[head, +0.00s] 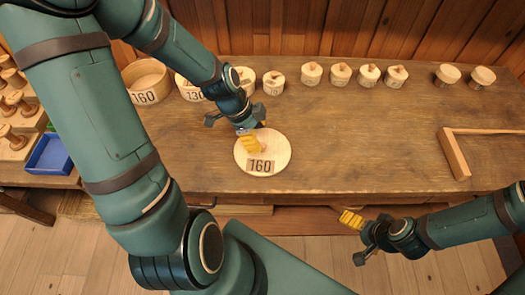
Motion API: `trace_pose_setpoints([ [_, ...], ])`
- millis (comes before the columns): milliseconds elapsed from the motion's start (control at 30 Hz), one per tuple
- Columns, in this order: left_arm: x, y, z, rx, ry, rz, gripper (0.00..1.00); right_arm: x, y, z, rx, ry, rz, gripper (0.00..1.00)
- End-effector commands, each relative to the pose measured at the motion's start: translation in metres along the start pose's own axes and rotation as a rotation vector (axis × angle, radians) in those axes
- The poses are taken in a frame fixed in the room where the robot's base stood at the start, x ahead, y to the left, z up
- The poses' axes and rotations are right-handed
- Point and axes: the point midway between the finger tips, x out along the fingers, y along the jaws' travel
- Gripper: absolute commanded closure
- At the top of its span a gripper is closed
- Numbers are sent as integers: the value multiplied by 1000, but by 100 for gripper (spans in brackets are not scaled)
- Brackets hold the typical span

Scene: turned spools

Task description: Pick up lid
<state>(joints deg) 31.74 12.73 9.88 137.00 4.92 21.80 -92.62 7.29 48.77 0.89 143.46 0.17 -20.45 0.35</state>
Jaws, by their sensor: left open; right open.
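The round pale wooden lid (277,152) marked 160 lies on the brown workbench, near its front edge. My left gripper (249,140) is over the lid's upper left part, its yellow fingertips pointing down at the middle. It is open. The fingers hide the lid's centre, and I cannot tell whether they touch it. My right gripper (352,219) is open and empty in front of the bench edge, to the right of the lid.
An open round box (146,95) marked 160 stands at the back left, beside one marked 130 (190,95). Several smaller lidded boxes line the back. A wooden square (455,155) lies at right. A blue tray (50,155) and spools are at left. The bench's middle right is clear.

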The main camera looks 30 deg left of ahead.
Motion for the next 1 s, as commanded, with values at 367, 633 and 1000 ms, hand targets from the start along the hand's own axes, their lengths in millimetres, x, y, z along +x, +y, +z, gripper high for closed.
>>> trace_pose_setpoints([
  [367, 46, 1, 5, 1, 0, 3, 42, 9, 3, 4, -2, -8, -1, 0],
  [633, 52, 0, 5, 0, 0, -1, 42, 9, 3, 4, -3, -10, -1, 0],
  [1000, 52, 0, 5, 0, 0, 0, 100, 9, 3, 4, -3, -10, -1, 0],
])
